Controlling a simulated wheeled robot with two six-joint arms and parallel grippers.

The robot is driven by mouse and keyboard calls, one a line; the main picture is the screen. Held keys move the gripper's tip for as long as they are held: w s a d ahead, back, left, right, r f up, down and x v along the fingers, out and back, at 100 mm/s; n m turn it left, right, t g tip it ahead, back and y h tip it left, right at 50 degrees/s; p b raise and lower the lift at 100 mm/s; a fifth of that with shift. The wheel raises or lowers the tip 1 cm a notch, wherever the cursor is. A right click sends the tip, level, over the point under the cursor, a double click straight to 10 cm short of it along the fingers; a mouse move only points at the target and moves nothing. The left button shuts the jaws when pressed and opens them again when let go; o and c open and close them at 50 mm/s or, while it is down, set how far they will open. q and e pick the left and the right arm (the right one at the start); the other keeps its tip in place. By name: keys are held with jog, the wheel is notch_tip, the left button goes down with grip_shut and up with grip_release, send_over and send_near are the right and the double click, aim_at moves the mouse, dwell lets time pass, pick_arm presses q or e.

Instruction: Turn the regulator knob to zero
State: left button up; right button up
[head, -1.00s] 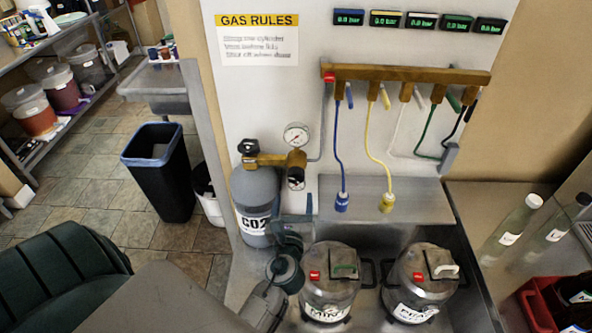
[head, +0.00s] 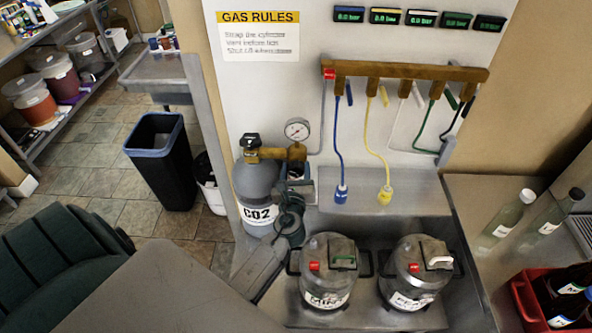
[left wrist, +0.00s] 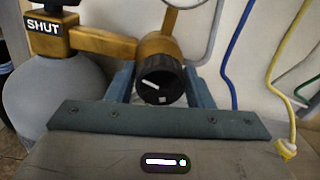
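The regulator is a brass body beside the grey CO2 cylinder (head: 257,185), with a round pressure gauge (head: 297,129) above it. Its black knob (left wrist: 161,84) faces the left wrist camera and shows a white line and a small white mark. In the head view the knob (head: 296,172) is partly hidden by my gripper. My left gripper (head: 296,184) is at the knob with its fingers apart. In the left wrist view one blue finger stands on each side of the knob; I cannot tell whether they touch it. My right gripper is not in view.
A cylinder valve tag (left wrist: 44,25) reads SHUT. Two steel kegs (head: 327,272) stand below, right of my left arm. Blue (head: 339,145) and yellow (head: 369,135) hoses hang from the brass manifold (head: 405,72). A red crate (head: 520,300) with bottles is at right.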

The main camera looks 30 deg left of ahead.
pick_arm(q)
jog(key=c, duration=0.5)
jog(key=n+b, duration=0.4)
jog(key=shift+f, duration=0.3)
jog(key=n+b, duration=0.4)
jog(key=n, duration=0.1)
jog(key=n+b, duration=0.3)
jog(key=shift+f+n, duration=0.1)
jog(key=shift+n, duration=0.2)
jog(key=n+b, duration=0.3)
jog(key=shift+n, duration=0.4)
jog(key=n+b, duration=0.3)
jog(key=n, duration=0.1)
jog(key=shift+y, duration=0.4)
jog(key=shift+n+b, duration=0.55)
jog(key=shift+n, duration=0.15)
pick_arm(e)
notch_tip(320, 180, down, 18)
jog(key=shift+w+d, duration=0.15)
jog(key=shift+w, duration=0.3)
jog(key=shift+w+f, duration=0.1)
